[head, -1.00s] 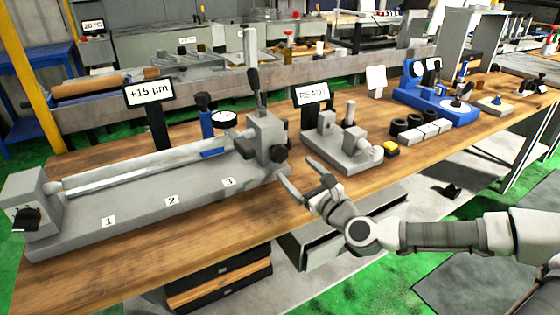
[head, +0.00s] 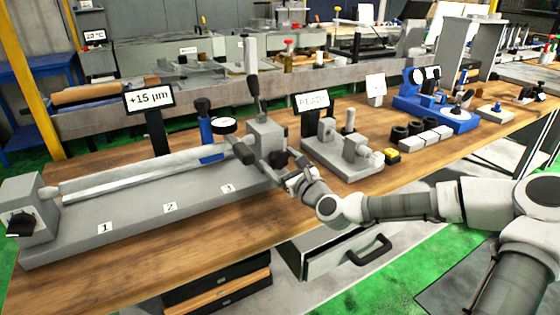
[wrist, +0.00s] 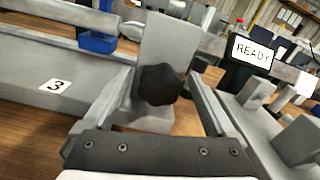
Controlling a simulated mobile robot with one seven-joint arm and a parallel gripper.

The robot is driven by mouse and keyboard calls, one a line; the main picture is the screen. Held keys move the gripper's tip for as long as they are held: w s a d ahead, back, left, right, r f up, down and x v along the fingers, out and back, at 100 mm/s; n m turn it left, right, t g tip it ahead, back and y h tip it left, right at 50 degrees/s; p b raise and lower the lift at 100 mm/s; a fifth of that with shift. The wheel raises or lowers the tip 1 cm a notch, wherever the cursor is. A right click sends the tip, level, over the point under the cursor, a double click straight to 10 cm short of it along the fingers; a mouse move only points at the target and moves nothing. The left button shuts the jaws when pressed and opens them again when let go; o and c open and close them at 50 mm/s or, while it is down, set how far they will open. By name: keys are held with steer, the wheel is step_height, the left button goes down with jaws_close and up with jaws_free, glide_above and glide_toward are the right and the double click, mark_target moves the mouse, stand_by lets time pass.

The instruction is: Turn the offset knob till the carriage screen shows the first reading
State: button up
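The carriage screen (head: 150,99) stands on a dark post behind the grinder bed and reads +15 µm. A black lobed knob (wrist: 158,85) sits on the front of the grey block at the right end of the bed; which knob is the offset knob is not labelled. In the head view the same knob (head: 279,158) is partly behind my gripper (head: 284,169). In the wrist view my gripper (wrist: 162,78) is open, with one finger on each side of the knob and gaps showing. I see no finger touching it.
Another black knob (head: 20,223) is on the grey block at the bed's left end. A dark lever (head: 254,86) rises above the right block. A grey fixture (head: 345,155) with a READY screen (head: 312,101) stands close on the right. The bench front is clear.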

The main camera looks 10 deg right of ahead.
steer(key=c, duration=1.3)
steer(key=shift+n, duration=0.4)
steer(key=n+p, duration=0.1)
steer(key=n, duration=0.3)
steer(key=shift+a+n, duration=0.1)
steer(key=shift+n, duration=0.3)
steer(key=n, duration=0.5)
steer(key=shift+f+p, duration=0.1)
steer(key=shift+p, duration=0.3)
steer(key=n, duration=0.6)
steer(key=shift+a+f, duration=0.1)
steer(key=n+b, duration=0.1)
steer(key=n, duration=0.4)
steer(key=shift+f, duration=0.1)
